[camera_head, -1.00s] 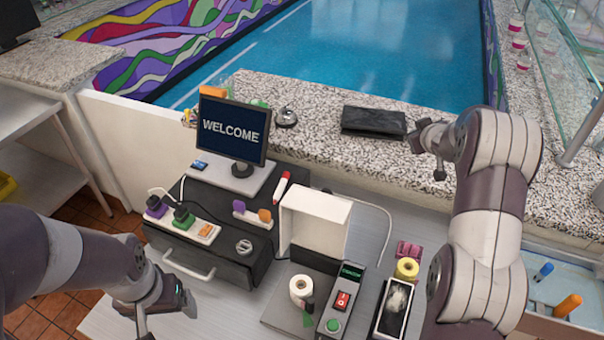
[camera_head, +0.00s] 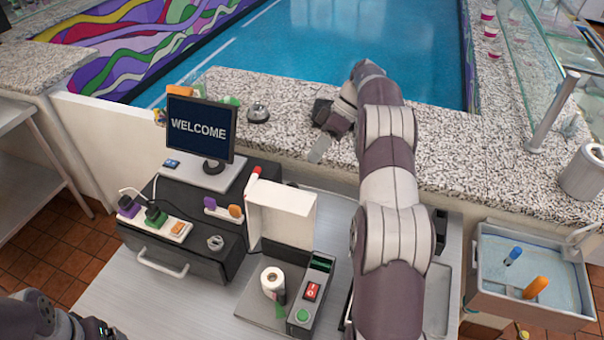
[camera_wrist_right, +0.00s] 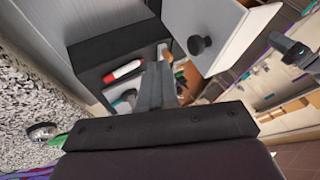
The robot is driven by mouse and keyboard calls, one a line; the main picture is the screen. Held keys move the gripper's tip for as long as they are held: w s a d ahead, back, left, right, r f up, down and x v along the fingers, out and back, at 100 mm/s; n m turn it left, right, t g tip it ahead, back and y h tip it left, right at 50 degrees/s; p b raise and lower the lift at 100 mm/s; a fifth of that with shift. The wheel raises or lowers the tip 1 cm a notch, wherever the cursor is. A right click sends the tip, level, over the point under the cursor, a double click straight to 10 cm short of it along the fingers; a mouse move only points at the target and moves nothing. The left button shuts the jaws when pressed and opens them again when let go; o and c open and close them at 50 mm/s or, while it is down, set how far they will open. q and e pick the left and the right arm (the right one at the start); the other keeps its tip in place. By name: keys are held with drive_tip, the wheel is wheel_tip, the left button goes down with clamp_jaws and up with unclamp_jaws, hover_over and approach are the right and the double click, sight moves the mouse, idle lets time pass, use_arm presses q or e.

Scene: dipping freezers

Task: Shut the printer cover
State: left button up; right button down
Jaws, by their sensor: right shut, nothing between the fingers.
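The printer is a dark unit with a paper roll (camera_head: 272,279) and a panel with a red switch (camera_head: 312,291) and a green button. Its white cover (camera_head: 281,218) stands open and upright at the back. In the right wrist view the cover (camera_wrist_right: 222,28) shows a black knob (camera_wrist_right: 200,45) on its back face. My right gripper (camera_head: 318,152) is shut and empty, above the stone counter behind the cover and apart from it. Its fingers (camera_wrist_right: 157,78) point past the cover's side. My left gripper (camera_head: 98,327) is at the bottom left edge, its fingers cut off.
A black cash drawer (camera_head: 190,242) with a WELCOME screen (camera_head: 200,127) stands left of the printer. A red marker (camera_head: 253,173) is near the cover.

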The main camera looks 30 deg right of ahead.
drive_tip(key=s+a+f+p, duration=0.2)
drive_tip(key=a, duration=0.3)
drive_tip(key=shift+s+a+f+p, duration=0.25)
drive_tip(key=shift+s+f+p, duration=0.05)
drive_tip(key=shift+s+p, duration=0.1)
